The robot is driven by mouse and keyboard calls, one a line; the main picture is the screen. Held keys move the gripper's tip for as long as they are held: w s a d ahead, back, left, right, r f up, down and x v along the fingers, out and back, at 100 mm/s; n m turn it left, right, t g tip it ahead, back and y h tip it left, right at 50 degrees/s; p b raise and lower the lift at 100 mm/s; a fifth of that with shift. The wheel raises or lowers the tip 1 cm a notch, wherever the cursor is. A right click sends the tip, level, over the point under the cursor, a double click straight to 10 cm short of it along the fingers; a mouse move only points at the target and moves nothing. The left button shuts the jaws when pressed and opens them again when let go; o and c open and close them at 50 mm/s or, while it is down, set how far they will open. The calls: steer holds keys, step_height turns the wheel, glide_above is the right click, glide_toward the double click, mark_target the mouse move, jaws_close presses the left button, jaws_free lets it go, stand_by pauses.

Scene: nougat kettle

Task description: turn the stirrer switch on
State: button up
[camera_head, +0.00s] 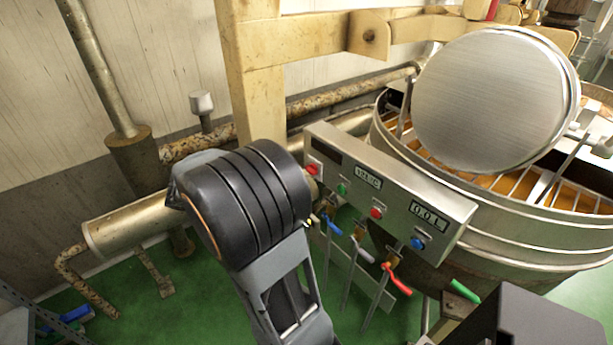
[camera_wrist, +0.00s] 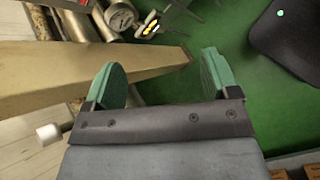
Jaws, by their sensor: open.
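The steel control panel (camera_head: 390,185) is on the side of the kettle (camera_head: 500,235) in the head view. It has a red switch (camera_head: 312,169) at its left end, a green one (camera_head: 342,188), another red one (camera_head: 376,212) and a blue one (camera_head: 417,242). I cannot read which of them is the stirrer switch. My arm's dark joint covers the area just left of the panel. My gripper (camera_wrist: 164,64) shows in the wrist view, its two green-padded fingers wide apart with nothing between them. The panel switches cannot be made out in the wrist view.
In the head view, valves with coloured handles (camera_head: 398,279) hang below the panel. A wooden post (camera_head: 258,105) stands behind it.

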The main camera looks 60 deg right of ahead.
mark_target(308, 171)
steer(key=w+d+f+n+g+h+b, duration=0.15)
steer(key=d+f+n+h, duration=0.25)
steer(key=d, duration=0.4)
steer(key=w+d+f+n+g+h+b, duration=0.1)
steer(key=w+d+f+n+h, duration=0.25)
steer(key=d, duration=0.45)
steer(key=shift+n+t+h, duration=0.25)
steer(key=shift+n+h, duration=0.1)
steer(key=x, duration=0.4)
steer(key=p+x, duration=0.1)
steer(key=x, duration=0.8)
steer(key=shift+s+d+f, duration=0.15)
steer(key=shift+d+f, duration=0.2)
steer(key=c, duration=0.9)
